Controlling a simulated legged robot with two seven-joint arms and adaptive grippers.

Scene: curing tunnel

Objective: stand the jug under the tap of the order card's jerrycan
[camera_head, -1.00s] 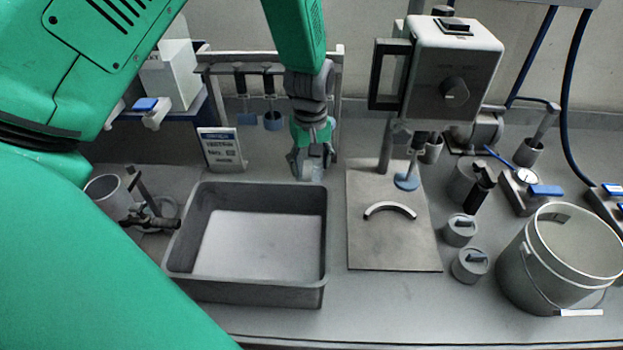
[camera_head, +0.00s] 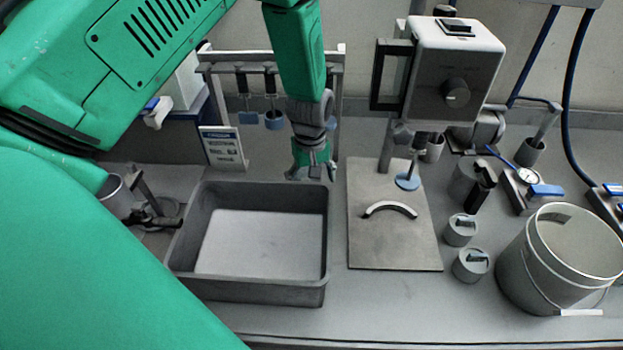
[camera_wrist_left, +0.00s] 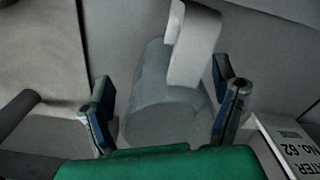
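My left gripper (camera_head: 312,174) hangs down behind the grey tray, its arm coming in from the top of the head view. In the left wrist view, the gripper (camera_wrist_left: 166,105) is open, with its fingers on either side of a translucent jug (camera_wrist_left: 160,95) with a pale handle (camera_wrist_left: 192,50). I see no clear contact. The jug is hidden in the head view. The order card (camera_head: 222,148) stands left of the gripper; the wrist view shows its part text "ATER No. 62" (camera_wrist_left: 292,145). A white jerrycan (camera_head: 187,84) with a blue tap (camera_head: 150,104) is partly covered by my arm. My right gripper is out of view.
An empty grey tray (camera_head: 318,270) stands in front of the gripper. A rack (camera_head: 340,90) with hanging blue-ended tools stands behind. To the right are a flat plate (camera_head: 390,245), a boxy machine (camera_head: 455,70), small weights (camera_head: 470,264) and a bucket (camera_head: 540,275).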

